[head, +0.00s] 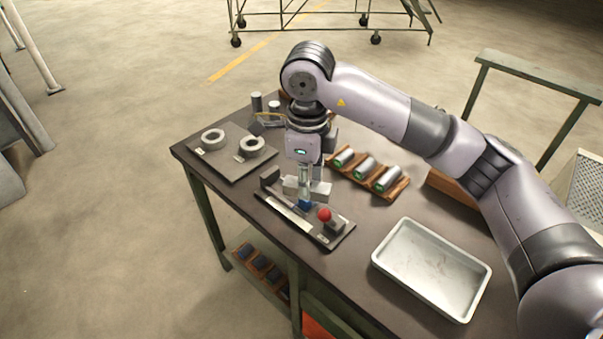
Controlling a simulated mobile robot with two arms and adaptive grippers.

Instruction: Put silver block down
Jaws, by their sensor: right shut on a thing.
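My right gripper (305,190) points straight down over the dark fixture plate (338,240) near the table's front edge. It is shut on the silver block (321,191), a light grey bar that sticks out on both sides of the fingers. The fingers hide the block's middle. A small blue piece (305,204) shows just below the block. I cannot tell whether the block touches it or the fixture. A red knob (324,214) stands at the fixture's right end and a dark block (270,176) at its left end. My left gripper is out of view.
A metal tray (381,264) lies at the right of the table. A wooden rack (398,190) with silver cylinders stands behind the fixture. A grey plate (230,173) with two rings lies at the left. Bare tabletop (345,265) lies between fixture and tray.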

